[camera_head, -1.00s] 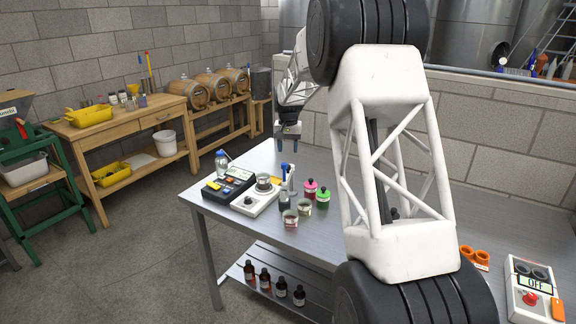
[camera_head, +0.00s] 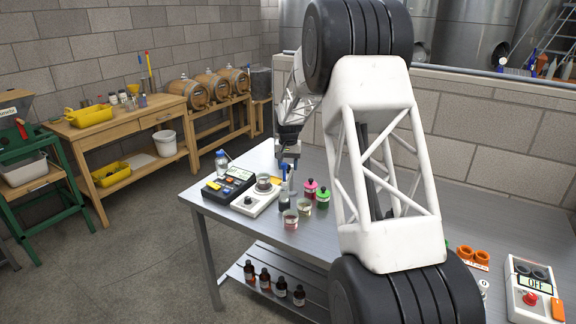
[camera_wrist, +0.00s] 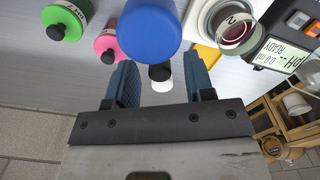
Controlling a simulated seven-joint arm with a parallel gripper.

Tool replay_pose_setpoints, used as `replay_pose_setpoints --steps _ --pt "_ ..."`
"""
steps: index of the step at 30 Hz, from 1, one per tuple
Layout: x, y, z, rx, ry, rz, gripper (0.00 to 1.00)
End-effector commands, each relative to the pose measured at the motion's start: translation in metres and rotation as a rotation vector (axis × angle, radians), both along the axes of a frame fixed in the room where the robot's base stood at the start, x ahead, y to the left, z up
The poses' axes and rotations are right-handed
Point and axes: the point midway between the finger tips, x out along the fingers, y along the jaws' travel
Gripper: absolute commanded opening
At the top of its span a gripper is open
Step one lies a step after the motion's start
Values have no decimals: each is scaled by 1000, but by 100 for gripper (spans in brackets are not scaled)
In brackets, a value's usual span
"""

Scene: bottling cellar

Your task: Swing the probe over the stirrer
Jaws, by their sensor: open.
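My gripper (camera_head: 288,160) is open above the far part of the metal table, just over the blue-topped probe (camera_head: 284,172). In the wrist view the gripper's two blue fingers (camera_wrist: 158,78) stand apart, and a large blue round top (camera_wrist: 150,33), apparently the probe's, lies just beyond them, close to the camera. I cannot tell whether they touch. The white stirrer (camera_head: 248,205) carries a glass beaker (camera_head: 264,183) left of the probe; the beaker, marked 2, also shows in the wrist view (camera_wrist: 237,30). The pH meter (camera_head: 226,186) reads ready in the wrist view (camera_wrist: 283,53).
A pink-capped bottle (camera_head: 310,187) and a green-capped bottle (camera_head: 323,198) stand right of the probe. Sample cups (camera_head: 290,220) stand in front. A wash bottle (camera_head: 221,161) is behind the meter. A control box reading OFF (camera_head: 533,288) is at the right.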

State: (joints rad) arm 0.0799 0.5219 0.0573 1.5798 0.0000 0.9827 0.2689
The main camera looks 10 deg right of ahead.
Motion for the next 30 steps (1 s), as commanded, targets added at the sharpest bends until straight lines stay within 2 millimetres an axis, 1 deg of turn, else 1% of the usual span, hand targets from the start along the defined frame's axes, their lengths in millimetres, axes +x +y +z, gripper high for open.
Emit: replay_pose_setpoints --steps 4,5,12,14,23,30 --pt "0 0 0 0 0 0 49" --pt "0 0 0 0 0 0 45" --pt "0 0 0 0 0 0 9" --pt "0 0 0 0 0 0 0" --pt "0 0 0 0 0 -5 0" --pt "2 3 1 0 -1 -57 0"
